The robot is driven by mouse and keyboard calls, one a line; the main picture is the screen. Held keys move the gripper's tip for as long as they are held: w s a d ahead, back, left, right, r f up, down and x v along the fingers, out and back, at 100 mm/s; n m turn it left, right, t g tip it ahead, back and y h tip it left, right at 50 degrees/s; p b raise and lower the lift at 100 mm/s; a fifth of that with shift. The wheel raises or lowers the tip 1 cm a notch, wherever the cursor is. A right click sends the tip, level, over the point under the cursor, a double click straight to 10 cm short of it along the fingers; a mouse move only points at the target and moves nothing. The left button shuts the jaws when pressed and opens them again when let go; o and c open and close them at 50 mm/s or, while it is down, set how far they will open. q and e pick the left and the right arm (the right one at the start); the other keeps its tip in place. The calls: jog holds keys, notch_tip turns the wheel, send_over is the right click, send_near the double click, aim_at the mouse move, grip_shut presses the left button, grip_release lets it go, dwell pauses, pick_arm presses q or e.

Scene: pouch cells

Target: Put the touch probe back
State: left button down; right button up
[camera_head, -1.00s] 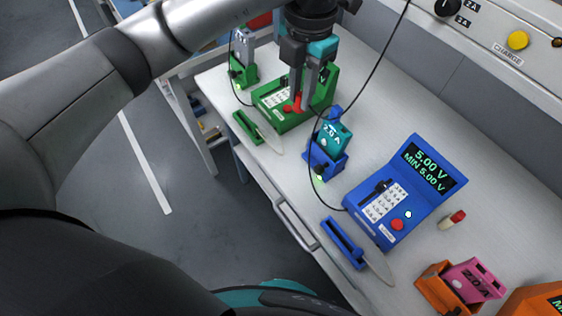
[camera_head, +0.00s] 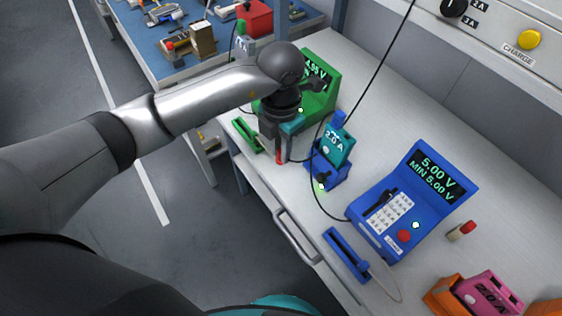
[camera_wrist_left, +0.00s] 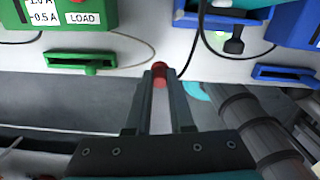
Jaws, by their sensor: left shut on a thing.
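My left gripper (camera_head: 275,155) is shut on a red piece, apparently the touch probe (camera_head: 279,157), near the table's front edge. In the left wrist view, the probe's rounded red end (camera_wrist_left: 160,70) shows between the fingertips; the rest of it is hidden. The green holder (camera_head: 247,134) lies on the table to the left of the gripper, apart from it. It also shows in the left wrist view (camera_wrist_left: 85,66), left of the fingertips. The green tester (camera_head: 321,98) stands behind, partly hidden by my arm. My right gripper is not in view.
A blue cell stand (camera_head: 326,172) with a teal cell is close to the gripper's right. A blue tester (camera_head: 400,215) and blue holder (camera_head: 345,254) stand further right. A black cable (camera_head: 385,72) hangs nearby. A red-and-cream cylinder (camera_head: 461,231) lies at the right.

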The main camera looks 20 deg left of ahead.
aim_at(281, 172)
pick_arm(q)
jog(key=shift+f+b, duration=0.4)
jog(key=shift+f, duration=1.95)
jog(key=shift+f, duration=0.15)
jog(key=c, duration=0.8)
grip_release()
